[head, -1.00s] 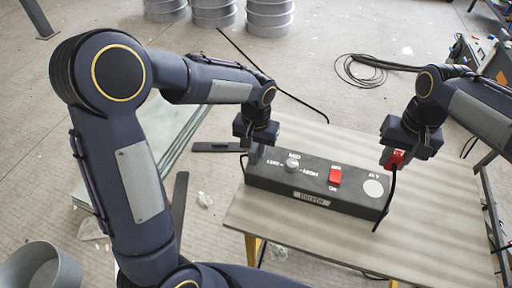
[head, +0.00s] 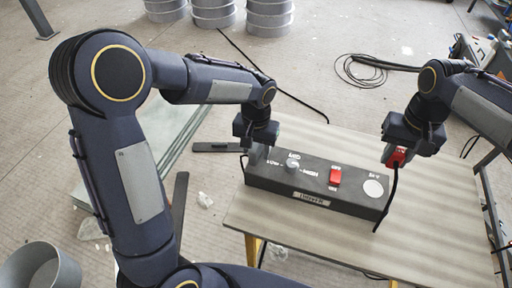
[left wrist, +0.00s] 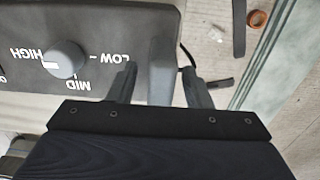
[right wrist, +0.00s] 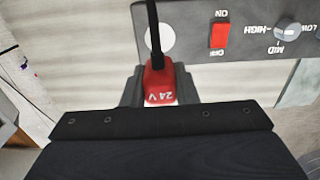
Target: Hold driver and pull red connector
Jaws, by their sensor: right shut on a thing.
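The driver (head: 310,183) is a long dark box on the table, with a knob, a red switch and a pale disc on top. It also shows in the left wrist view (left wrist: 25,85) and the right wrist view (right wrist: 190,20). My left gripper (head: 258,152) is at its left end, fingers open on either side of a grey upright piece (left wrist: 161,70). The red connector (right wrist: 159,82), marked 24 V, is between the fingers of my right gripper (right wrist: 158,92), which is shut on it. In the head view the connector (head: 397,157) is raised above the driver's right end, apart from the disc.
A black cable (head: 390,195) runs from the connector down past the driver's right end. The table (head: 270,222) is bare in front of the driver. A coiled cable (head: 360,72) and grey drums (head: 270,15) are on the floor behind.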

